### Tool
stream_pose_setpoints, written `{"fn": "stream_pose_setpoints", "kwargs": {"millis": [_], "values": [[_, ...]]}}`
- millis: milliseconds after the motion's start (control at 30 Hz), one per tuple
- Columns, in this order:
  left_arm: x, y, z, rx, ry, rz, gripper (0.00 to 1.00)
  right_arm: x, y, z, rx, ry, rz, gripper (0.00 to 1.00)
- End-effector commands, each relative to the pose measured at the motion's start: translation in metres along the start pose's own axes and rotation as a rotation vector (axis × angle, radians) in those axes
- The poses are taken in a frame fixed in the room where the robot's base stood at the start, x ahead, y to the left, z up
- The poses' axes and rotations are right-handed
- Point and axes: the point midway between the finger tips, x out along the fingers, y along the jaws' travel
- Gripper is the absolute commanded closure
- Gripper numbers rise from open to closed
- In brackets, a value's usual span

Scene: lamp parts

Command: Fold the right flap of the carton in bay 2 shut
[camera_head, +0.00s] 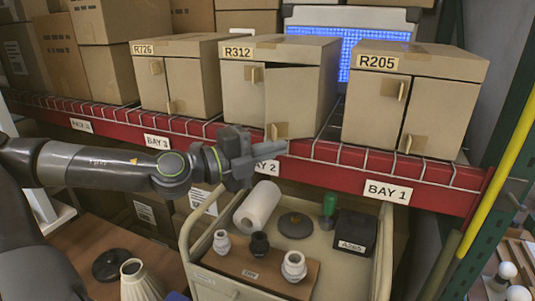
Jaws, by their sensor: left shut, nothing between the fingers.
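The carton R312 (290,50) stands on the shelf above the bay 2 label (266,168), which my left gripper partly covers. Its right flap (295,98) stands slightly ajar, with a dark gap along its top edge and a small cardboard tab (280,131) low on it. Its left flap (241,98) looks shut. My left gripper (272,146) is shut and empty, just in front of the shelf edge, near the lower left of the right flap. I cannot tell whether it touches the flap. My right gripper is not in view.
Carton R726 (180,50) stands to the left and carton R205 (425,65) to the right, both with flaps shut. The red shelf beam (340,178) runs below them. A cart (345,275) with lamp parts, a paper roll (257,207) and a black box (353,232) stands beneath.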

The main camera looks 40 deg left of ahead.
Motion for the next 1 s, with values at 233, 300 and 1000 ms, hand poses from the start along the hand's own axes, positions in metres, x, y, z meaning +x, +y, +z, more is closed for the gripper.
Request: {"fn": "stream_pose_setpoints", "kwargs": {"millis": [233, 300, 1000], "values": [[0.008, 0.0, 0.03, -0.001, -0.003, -0.003, 1.0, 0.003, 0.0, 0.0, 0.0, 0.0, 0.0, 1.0], [0.009, 0.0, 0.035, -0.001, -0.002, -0.002, 1.0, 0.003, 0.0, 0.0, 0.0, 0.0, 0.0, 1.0], [0.01, -0.002, 0.04, -0.003, 0.013, -0.002, 1.0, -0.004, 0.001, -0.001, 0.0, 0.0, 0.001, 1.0]]}}
